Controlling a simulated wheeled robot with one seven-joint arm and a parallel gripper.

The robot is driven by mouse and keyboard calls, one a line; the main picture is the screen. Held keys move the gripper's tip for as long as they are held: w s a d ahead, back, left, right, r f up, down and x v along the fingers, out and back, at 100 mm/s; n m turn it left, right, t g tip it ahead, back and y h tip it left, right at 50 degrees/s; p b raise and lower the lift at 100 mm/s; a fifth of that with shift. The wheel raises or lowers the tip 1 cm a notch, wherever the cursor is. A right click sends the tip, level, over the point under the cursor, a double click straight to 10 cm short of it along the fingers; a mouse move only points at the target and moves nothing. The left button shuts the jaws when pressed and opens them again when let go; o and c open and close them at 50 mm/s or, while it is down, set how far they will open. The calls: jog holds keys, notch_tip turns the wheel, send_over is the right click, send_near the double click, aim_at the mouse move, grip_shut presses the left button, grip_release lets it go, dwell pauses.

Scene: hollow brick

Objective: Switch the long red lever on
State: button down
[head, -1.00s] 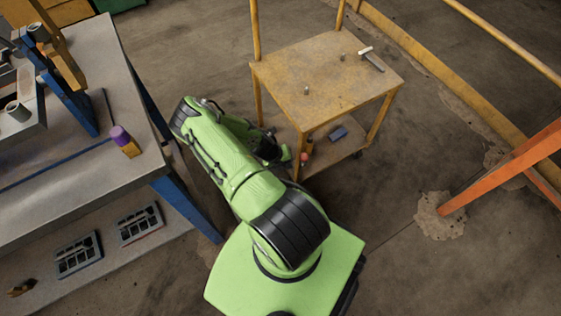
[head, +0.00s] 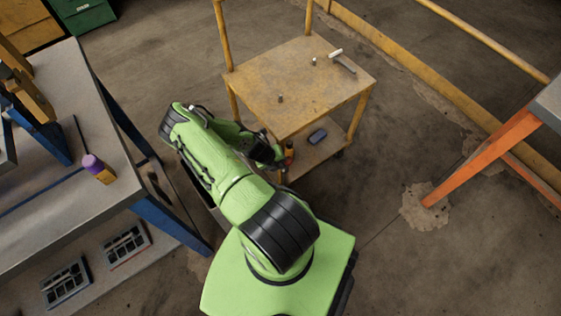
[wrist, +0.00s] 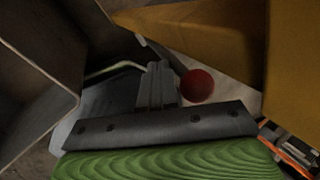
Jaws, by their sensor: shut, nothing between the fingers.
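A round red knob-like end (wrist: 197,86) shows in the wrist view, just right of my gripper's fingers. I cannot tell whether it is the end of the long red lever; no long red shaft is visible. My gripper (wrist: 160,70) is shut and empty, its dark fingers close together in the middle of the wrist view. They appear close to the red end, but contact cannot be told. In the head view my green arm reaches toward the near left side of the yellow cart, and its end is mostly hidden there.
The yellow cart (head: 310,85) carries a hammer (head: 341,60) on top and a dark blue item (head: 318,136) on its lower shelf. A grey workbench (head: 60,205) stands left, with a purple-capped bottle (head: 98,168). An orange post (head: 480,160) stands right. Open floor lies between cart and post.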

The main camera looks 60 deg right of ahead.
jog(key=w+a+f+p+v, duration=0.1)
jog(key=p+v, duration=0.3)
jog(key=v, duration=0.7)
jog(key=shift+w+a+r, duration=0.3)
jog(key=shift+w+a, duration=0.05)
jog(key=shift+a, duration=0.15)
